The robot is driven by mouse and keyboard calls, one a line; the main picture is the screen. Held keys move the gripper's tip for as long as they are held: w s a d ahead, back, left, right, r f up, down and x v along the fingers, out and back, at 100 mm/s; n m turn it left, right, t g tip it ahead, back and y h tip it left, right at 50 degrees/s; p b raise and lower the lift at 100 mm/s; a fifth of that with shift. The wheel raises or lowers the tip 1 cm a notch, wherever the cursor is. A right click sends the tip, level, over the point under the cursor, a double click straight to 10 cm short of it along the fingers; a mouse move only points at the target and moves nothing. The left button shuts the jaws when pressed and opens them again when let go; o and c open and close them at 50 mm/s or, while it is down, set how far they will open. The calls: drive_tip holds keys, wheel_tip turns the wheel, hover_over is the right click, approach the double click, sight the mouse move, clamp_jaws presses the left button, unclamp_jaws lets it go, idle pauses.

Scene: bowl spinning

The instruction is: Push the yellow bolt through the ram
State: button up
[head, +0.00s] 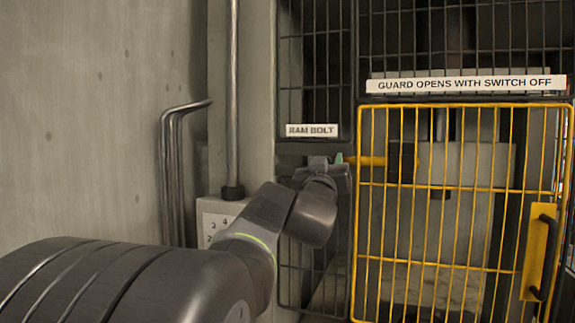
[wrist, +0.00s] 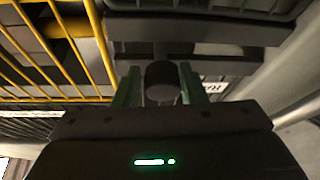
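The yellow bolt (head: 370,161) shows in the head view as a short horizontal bar below the RAM BOLT sign. Its right end meets a dark block (head: 402,162) behind the guard bars; its left end is hidden by my gripper. My gripper (head: 338,159) is at that left end, reached in below the sign. In the wrist view the two green fingers of my gripper (wrist: 160,82) stand apart, one on each side of a dark round knob (wrist: 160,78). Narrow gaps seem to show beside the knob. Whether the knob belongs to the bolt I cannot tell.
A yellow barred guard (head: 460,185) with a dark handle (head: 543,258) stands closed at right. The RAM BOLT sign (head: 312,130) hangs just above my gripper. A numbered panel (head: 213,217) and pipes (head: 172,170) are at left, beside the concrete wall (head: 90,120). Dark mesh surrounds my gripper.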

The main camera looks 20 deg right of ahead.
drive_tip(key=shift+o, duration=1.1)
drive_tip(key=shift+s+d, duration=0.15)
drive_tip(key=b+v, duration=0.2)
drive_tip(key=v, duration=1.2)
drive_tip(key=shift+w, duration=0.25)
drive_tip(key=p+x, duration=0.2)
drive_tip(key=x, duration=1.1)
drive_tip(key=shift+w+d+r, duration=0.15)
drive_tip(key=shift+w+r, duration=0.1)
